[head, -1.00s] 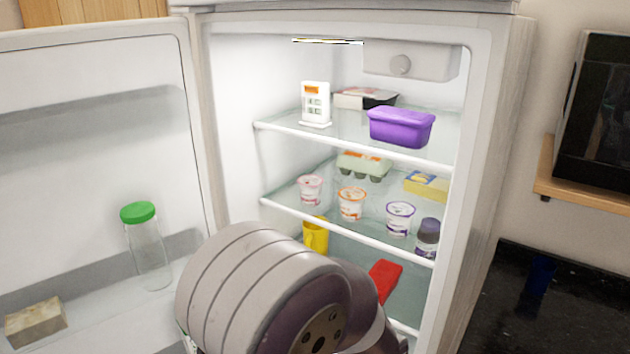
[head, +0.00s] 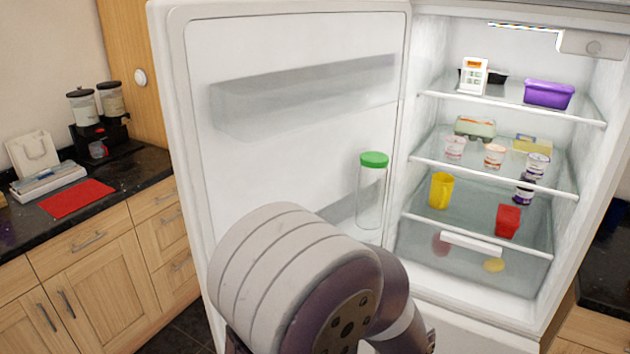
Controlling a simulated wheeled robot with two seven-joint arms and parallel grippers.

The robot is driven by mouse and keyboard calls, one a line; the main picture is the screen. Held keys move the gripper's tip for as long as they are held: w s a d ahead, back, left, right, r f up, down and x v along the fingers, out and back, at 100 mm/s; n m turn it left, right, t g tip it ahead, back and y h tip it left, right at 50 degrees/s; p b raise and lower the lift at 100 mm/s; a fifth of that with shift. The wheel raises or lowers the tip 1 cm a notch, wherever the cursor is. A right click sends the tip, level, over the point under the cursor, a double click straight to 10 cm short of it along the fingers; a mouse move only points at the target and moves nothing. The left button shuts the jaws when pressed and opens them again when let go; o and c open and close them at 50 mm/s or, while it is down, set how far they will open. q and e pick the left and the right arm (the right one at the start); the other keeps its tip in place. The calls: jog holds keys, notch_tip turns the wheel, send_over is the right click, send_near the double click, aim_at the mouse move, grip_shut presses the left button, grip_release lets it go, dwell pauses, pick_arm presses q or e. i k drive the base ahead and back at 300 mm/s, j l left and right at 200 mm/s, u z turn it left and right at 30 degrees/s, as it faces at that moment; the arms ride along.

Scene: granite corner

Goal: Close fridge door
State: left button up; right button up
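The fridge door (head: 290,150) stands wide open on the left, with its inner side and shelves facing me. The fridge (head: 450,215) is open on the right, and its lit shelves show. One of my arms, with a ribbed grey and dark joint, covers the lower middle of the head view, in front of the lower part of the door. I cannot tell which arm it is, or whether it touches the door. Neither gripper's fingers can be made out.
A green-lidded jar (head: 371,195) stands on the door's lower shelf. A purple tub (head: 549,93), a yellow mug (head: 441,190) and a red item (head: 507,221) are inside the fridge. A dark counter (head: 125,170) with cupboards is at the left; dark floor shows below it.

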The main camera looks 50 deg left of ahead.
aim_at(264, 102)
jog(key=k+j, duration=0.1)
jog(key=j, duration=0.3)
jog(key=k+j+z, duration=0.1)
jog(key=j, duration=0.25)
jog(key=k+j+z, duration=0.1)
jog(key=j, duration=0.3)
jog(key=k+j, duration=0.2)
jog(key=j, duration=0.15)
jog(key=k+j+z, duration=0.1)
jog(key=j, duration=0.3)
jog(key=k+j, duration=0.2)
jog(key=j, duration=0.15)
jog(key=k+j+z, duration=0.1)
jog(key=j, duration=0.25)
jog(key=k+j, duration=0.1)
jog(key=j, duration=0.4)
jog(key=k+j, duration=0.1)
jog(key=j, duration=0.9)
jog(key=j+u, duration=0.15)
jog(key=j, duration=0.65)
